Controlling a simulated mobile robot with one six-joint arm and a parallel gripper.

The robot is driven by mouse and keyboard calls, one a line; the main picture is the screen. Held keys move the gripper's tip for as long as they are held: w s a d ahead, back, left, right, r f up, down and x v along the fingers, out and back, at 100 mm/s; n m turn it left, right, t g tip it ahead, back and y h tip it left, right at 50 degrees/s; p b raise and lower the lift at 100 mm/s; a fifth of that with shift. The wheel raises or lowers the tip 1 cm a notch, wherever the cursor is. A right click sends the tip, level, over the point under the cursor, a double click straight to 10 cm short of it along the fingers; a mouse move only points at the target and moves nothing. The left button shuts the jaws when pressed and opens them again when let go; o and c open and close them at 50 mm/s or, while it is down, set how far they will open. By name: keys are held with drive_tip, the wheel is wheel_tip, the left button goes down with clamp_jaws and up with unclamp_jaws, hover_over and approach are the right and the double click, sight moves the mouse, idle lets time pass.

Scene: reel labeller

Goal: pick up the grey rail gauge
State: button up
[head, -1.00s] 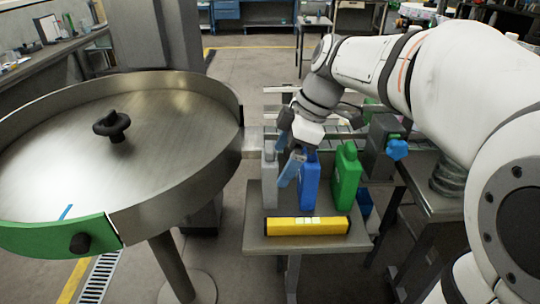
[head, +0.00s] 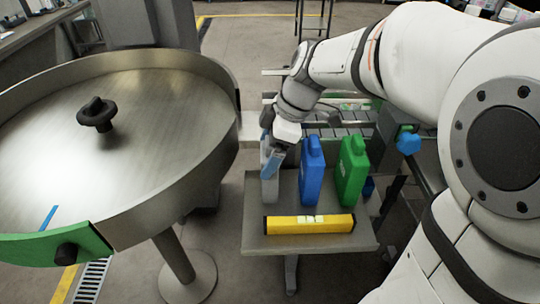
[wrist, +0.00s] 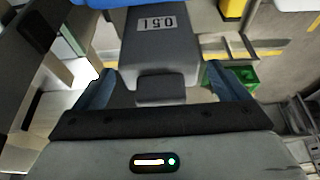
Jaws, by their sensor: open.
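The grey rail gauge (head: 269,188) stands upright at the left of the small metal table, left of a blue gauge (head: 312,172) and a green one (head: 352,172). My gripper (head: 268,163) is at its upper part and partly hides it in the head view. The gripper is open.
A yellow bar (head: 309,225) lies along the front of the small table (head: 310,241). A large round metal turntable (head: 150,130) with a raised rim stands to the left. A conveyor (head: 345,118) runs behind. A green crate (wrist: 238,76) shows in the wrist view.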

drive_tip(key=shift+a+f, duration=0.25)
drive_tip(key=shift+f, duration=0.4)
drive_tip(key=shift+c, duration=0.4)
drive_tip(key=c, duration=1.5)
